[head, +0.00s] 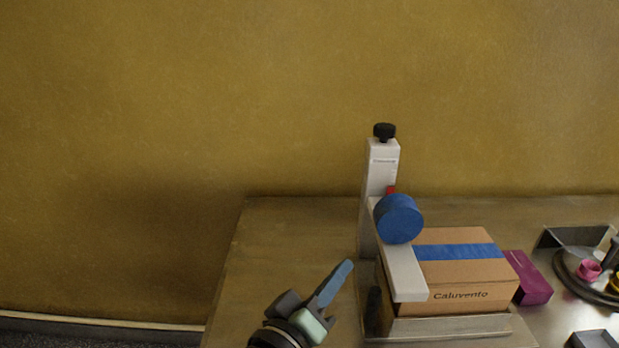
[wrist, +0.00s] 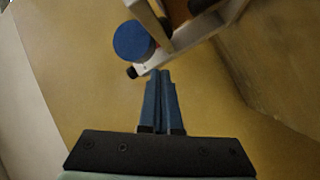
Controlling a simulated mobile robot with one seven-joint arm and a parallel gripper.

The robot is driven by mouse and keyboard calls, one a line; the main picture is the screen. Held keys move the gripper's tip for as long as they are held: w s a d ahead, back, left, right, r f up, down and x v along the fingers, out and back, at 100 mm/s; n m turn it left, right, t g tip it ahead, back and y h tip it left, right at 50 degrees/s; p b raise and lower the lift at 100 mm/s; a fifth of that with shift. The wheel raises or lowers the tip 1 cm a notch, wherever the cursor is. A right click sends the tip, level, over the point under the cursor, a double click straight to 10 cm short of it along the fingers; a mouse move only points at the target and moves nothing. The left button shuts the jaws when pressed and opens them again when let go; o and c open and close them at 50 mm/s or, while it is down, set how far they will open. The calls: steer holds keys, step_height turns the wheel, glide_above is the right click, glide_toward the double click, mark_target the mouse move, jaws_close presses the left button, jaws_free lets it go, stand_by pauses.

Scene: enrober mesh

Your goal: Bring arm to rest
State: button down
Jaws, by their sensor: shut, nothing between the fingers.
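My gripper (head: 341,275) is in the lower middle of the head view, over the left part of the table, with its blue fingers pointing up and to the right. In the wrist view my gripper (wrist: 162,74) shows its two blue fingers side by side, shut with nothing between them. It is apart from the white tape machine (head: 378,200), which stands just to its right in the head view. The machine's blue roll (head: 399,219) also shows in the wrist view (wrist: 133,41), beyond the fingertips.
A taped cardboard box (head: 470,275) sits at the machine on the table (head: 290,225). A purple box (head: 530,278) and a round tray with small coloured items, including a pink one (head: 588,270), are to the right. The table's left side is largely clear.

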step_height(320, 180, up, 28)
steer(key=s+a+m+t+y+p, duration=0.2)
steer(key=m+t+y+p, duration=0.2)
steer(key=t, duration=0.3)
steer(key=s+a+r+t+y+p, duration=0.1)
steer(key=s+r+t+y, duration=0.1)
steer(key=s+r, duration=0.3)
steer(key=s+a+r+t+y, duration=0.1)
steer(key=s+r+t+y, duration=0.2)
steer(key=r, duration=0.9)
steer(key=shift+s+t+p, duration=0.3)
steer(key=shift+s+p, duration=0.1)
steer(key=shift+s, duration=0.8)
steer(key=shift+a+f, duration=0.1)
steer(key=shift+w, duration=0.1)
